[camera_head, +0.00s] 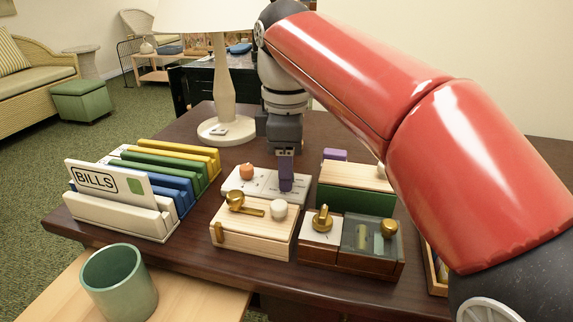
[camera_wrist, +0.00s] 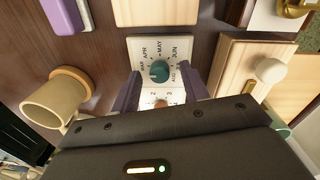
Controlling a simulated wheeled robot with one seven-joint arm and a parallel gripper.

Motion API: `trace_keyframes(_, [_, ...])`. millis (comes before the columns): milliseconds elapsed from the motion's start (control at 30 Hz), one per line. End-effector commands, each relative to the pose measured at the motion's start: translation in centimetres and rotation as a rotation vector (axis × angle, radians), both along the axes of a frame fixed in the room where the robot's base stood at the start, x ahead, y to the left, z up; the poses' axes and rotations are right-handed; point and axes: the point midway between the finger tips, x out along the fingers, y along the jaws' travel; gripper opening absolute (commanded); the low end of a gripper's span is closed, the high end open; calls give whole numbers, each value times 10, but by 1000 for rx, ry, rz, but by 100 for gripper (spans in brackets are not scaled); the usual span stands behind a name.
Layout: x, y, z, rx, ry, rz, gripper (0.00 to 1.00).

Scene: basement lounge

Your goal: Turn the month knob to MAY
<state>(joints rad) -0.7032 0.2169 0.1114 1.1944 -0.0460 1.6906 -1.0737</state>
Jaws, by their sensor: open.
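The white calendar panel (camera_head: 262,181) lies on the dark desk; it also shows in the wrist view (camera_wrist: 135,47). The teal month knob (camera_wrist: 160,71) sits inside a ring of month names, with MAY on the far side in the wrist view. I cannot tell which month it points to. An orange knob (camera_head: 247,171) stands on the panel's other half, beside numbers; the wrist view also shows it (camera_wrist: 160,103). My gripper (camera_wrist: 161,80) is open, its purple fingers on either side of the teal knob. In the head view my gripper (camera_head: 286,186) hides that knob.
A pale wooden box (camera_head: 250,238) with brass lever and white knob stands in front. A green box with wooden lid (camera_head: 357,176) is to the right. Smaller knob boxes (camera_head: 320,228), a lamp (camera_head: 222,130), file holders (camera_head: 125,214) and a green mug (camera_head: 119,284) are around.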

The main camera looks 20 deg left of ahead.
Motion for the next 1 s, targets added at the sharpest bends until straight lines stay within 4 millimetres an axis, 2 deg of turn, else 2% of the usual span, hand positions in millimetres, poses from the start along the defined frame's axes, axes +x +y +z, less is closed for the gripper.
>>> trace_keyframes(33, [0,0,0,0,0,0,42])
trace_keyframes(367, [0,0,0,0,0,0,0])
trace_keyframes(667, [0,0,2,-2,2,-39,0])
trace_keyframes(1000, [0,0,5,-3,1,-262,0])
